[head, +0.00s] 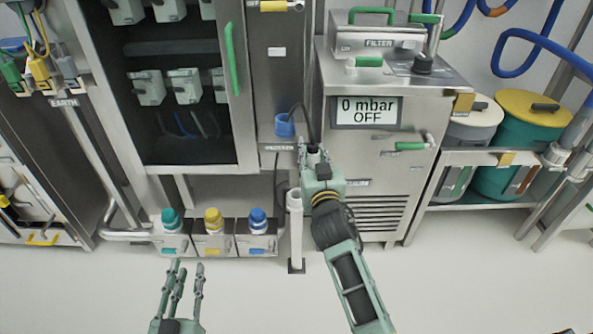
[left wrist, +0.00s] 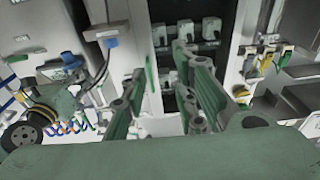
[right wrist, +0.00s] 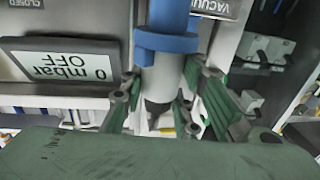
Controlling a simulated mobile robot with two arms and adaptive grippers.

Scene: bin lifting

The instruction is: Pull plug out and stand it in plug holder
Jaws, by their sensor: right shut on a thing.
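A plug with a blue front, a blue collar and a grey body (right wrist: 160,78) fills the middle of the right wrist view. My right gripper (head: 315,156) is shut on its grey body, with the dark cable end between the fingers. In the head view the grip is to the right of the blue socket (head: 284,126) on the steel panel, and a black cable arcs over from the plug. A white upright tube on a foot, apparently the plug holder (head: 296,225), stands below. My left gripper (head: 184,272) is open and empty, low at the left.
Three steel boxes with teal, yellow and blue caps (head: 213,240) stand left of the tube. The filter unit, with a display reading 0 mbar OFF (head: 366,112), stands right of the socket panel. An open cabinet (head: 180,155) is at the left. The floor in front is clear.

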